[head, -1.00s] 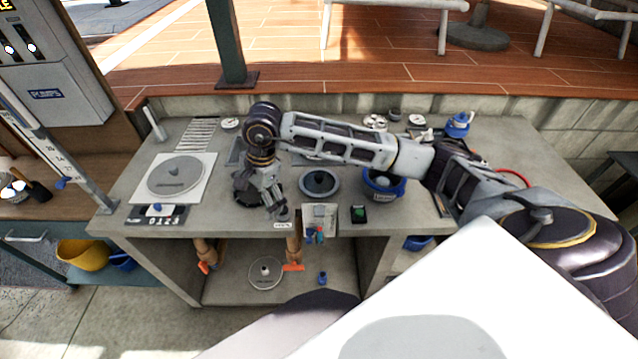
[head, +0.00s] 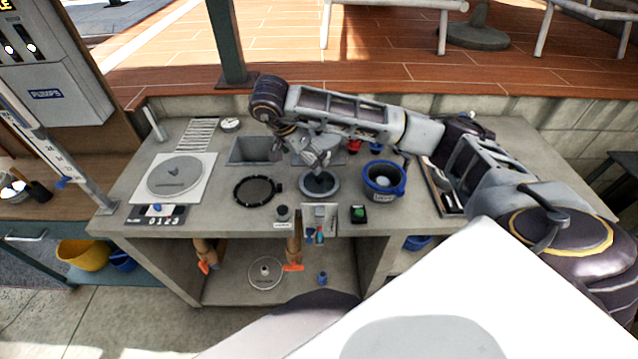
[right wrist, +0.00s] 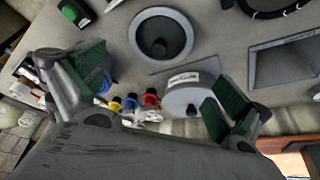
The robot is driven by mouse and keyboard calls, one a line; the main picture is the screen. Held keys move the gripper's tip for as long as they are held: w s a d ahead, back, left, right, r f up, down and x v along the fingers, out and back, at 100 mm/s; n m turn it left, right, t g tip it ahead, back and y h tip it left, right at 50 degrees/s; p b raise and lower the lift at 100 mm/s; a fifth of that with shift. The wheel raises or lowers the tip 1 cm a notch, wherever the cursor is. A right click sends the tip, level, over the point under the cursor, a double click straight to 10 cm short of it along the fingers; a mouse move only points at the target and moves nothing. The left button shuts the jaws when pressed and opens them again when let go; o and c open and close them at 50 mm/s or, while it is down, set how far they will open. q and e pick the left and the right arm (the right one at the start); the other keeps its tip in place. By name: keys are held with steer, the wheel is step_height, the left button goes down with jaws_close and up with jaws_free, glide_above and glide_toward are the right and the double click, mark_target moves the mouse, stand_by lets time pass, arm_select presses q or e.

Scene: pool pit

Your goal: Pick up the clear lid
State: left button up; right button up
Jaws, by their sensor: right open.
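A pale grey round lid-like piece (right wrist: 190,98) with a label and a small knob lies on the counter in the right wrist view. It looks like the clear lid, though I cannot tell how see-through it is. In the head view my right arm mostly hides it. My right gripper (head: 318,160) is open and empty above the counter. In the right wrist view its two green-padded fingers (right wrist: 158,92) are wide apart, with the lid-like piece beyond them, nearer the right finger. My left gripper is not in view.
A round grey fitting with a dark centre (head: 320,186) sits near the gripper. A black ring (head: 258,190) and square recess (head: 254,151) lie left; a blue-rimmed bucket (head: 384,176) stands right. A grey disc (head: 174,176) lies on a white board. Red, yellow and blue caps (right wrist: 131,101) are close by.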

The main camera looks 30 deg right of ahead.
steer(key=shift+f, duration=0.15)
steer(key=b, duration=0.1)
glide_toward(318, 177)
steer(key=shift+x, duration=2.75)
steer(key=shift+w, duration=0.1)
steer(key=shift+f, duration=0.1)
